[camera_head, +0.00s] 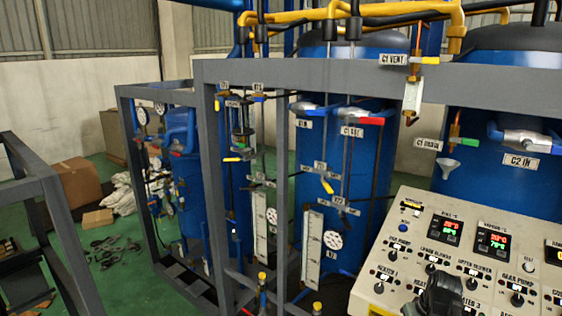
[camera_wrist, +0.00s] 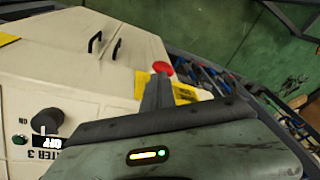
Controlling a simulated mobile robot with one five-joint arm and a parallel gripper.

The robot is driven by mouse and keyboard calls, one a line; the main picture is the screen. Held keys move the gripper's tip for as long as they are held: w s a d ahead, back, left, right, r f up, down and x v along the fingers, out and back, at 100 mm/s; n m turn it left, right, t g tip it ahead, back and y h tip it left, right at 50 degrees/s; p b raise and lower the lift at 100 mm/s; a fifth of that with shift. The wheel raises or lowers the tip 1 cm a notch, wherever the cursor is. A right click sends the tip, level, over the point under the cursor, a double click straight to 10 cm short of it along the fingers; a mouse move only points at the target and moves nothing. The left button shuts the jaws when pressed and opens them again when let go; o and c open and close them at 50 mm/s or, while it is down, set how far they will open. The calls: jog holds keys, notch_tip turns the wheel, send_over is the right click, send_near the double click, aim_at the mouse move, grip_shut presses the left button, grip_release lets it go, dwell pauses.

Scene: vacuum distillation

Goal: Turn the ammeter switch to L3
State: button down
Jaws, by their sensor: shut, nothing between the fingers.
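The light control panel (camera_head: 390,262) stands at the lower right in the head view, with several small black knobs and labels. I cannot make out a knob labelled as the ammeter switch in either view. My gripper (camera_head: 440,291) is a dark shape over the panel's lower part and hides some of it. In the wrist view my gripper (camera_wrist: 157,90) is shut and empty, its fingers pointing towards a red button (camera_wrist: 163,68) on yellow. A black knob (camera_wrist: 47,123) beside an upside-down label ending in "TER 3" is at the lower left there.
Red and green digital displays (camera_head: 492,242) sit on the panel's upper part. A grey metal frame (camera_head: 330,76) with blue tanks (camera_head: 372,165), pipes and valves stands behind. Two black handles (camera_wrist: 94,42) are on the cabinet's cream face. Green floor (camera_head: 110,255) shows at left.

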jog(key=s+d+r+t+h+p, duration=0.1)
jog(key=s+d+r+p, duration=0.15)
jog(key=s+d, duration=0.8)
jog(key=s+d+r+t+h+p, duration=0.15)
jog(key=s+d+r, duration=0.3)
jog(key=d, duration=1.05)
jog(key=s+d+r+t+h+p, duration=0.1)
jog(key=s+d+r, duration=0.2)
jog(key=s+d, duration=0.7)
jog(key=shift+m, duration=0.4)
jog(key=b+x, duration=0.2)
jog(key=x, duration=0.1)
jog(key=d+b+x, duration=0.1)
jog(key=b+x, duration=0.4)
jog(key=x, duration=0.1)
jog(key=shift+d+r, duration=0.15)
jog(key=shift+d, duration=0.15)
